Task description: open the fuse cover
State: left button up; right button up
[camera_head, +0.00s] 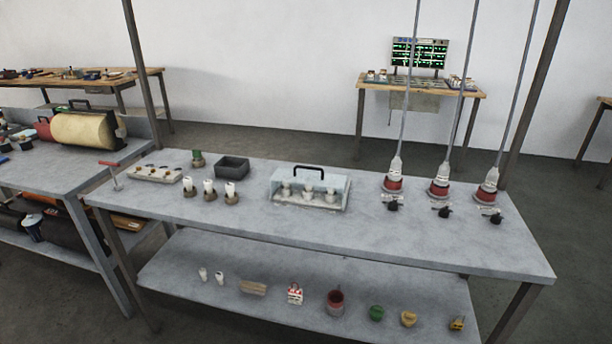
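The fuse cover (324,181) is a clear, pale box with a black handle (308,169) on top. It sits in the middle of the grey table and looks closed. Several white fuses (308,192) show through its front, standing in a row on a light base. Neither of my grippers is in the head view.
On the grey table (400,245), several white fuses in brown holders (209,190) and a dark open box (232,167) stand left of the cover. Red-based fittings with tall rods (394,184) and black knobs (443,212) stand to its right. The table's front strip is clear.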

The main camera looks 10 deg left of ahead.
aim_at(275, 178)
jog(key=i+l, duration=0.25)
jog(key=i, duration=0.2)
jog(key=i+l+u, duration=0.15)
jog(key=u, duration=0.25)
jog(key=i+l+u, duration=0.2)
jog(key=u, duration=0.2)
jog(key=i+l, duration=0.05)
